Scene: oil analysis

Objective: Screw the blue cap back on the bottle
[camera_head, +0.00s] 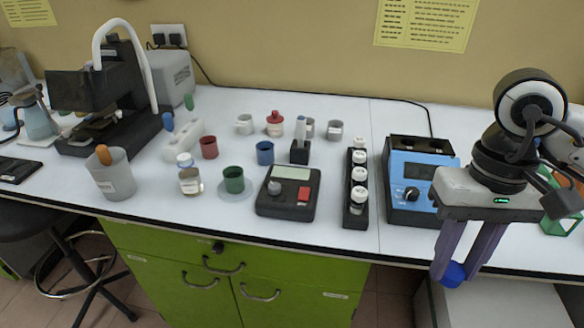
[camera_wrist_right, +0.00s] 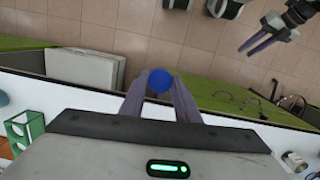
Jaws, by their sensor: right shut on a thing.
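My right gripper (camera_head: 450,268) is shut on the blue cap (camera_head: 453,274). It holds the cap in the air in front of the table's front edge, at the right of the head view. In the right wrist view the cap (camera_wrist_right: 160,80) sits between the two fingertips. A small clear glass bottle (camera_head: 190,182) with a pale label stands on the table, left of the middle, far from the cap. My left gripper (camera_wrist_right: 257,43) shows only in the right wrist view, at upper right, with its fingers apart and nothing between them.
A green cup (camera_head: 233,180) on a saucer stands just right of the bottle. A beaker (camera_head: 113,176) is to its left. A black scale (camera_head: 288,192), a rack of white-capped vials (camera_head: 356,190) and a blue device (camera_head: 412,176) stand between the bottle and the right gripper.

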